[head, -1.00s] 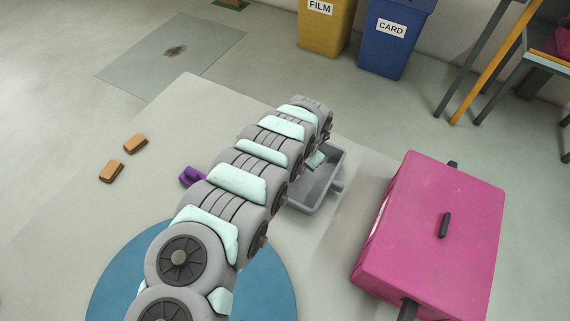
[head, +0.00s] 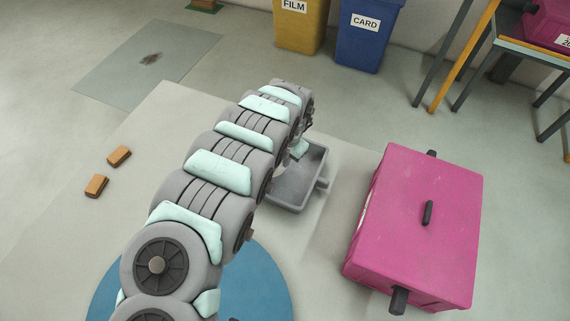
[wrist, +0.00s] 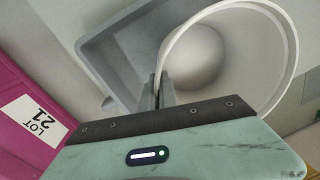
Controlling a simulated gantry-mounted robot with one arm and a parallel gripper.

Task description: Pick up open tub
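The open tub (wrist: 241,71) is white and round, seen from above in the wrist view with its wide mouth facing the camera. It overlaps the grey tray (wrist: 96,60); I cannot tell whether it rests in the tray or is above it. My gripper (wrist: 157,92) is at the tub's left edge. Its two fingers are close together, with the thin rim running between them, so it looks shut on the tub wall. In the head view my arm hides most of the gripper and tub, beside the grey tray (head: 292,192).
A magenta box (head: 415,215) with dark handles stands right of the tray; its LOT 21 label (wrist: 38,122) shows in the wrist view. Two orange-brown blocks (head: 119,156) (head: 96,186) lie on the left. Yellow (head: 298,30) and blue (head: 362,40) bins stand at the back.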

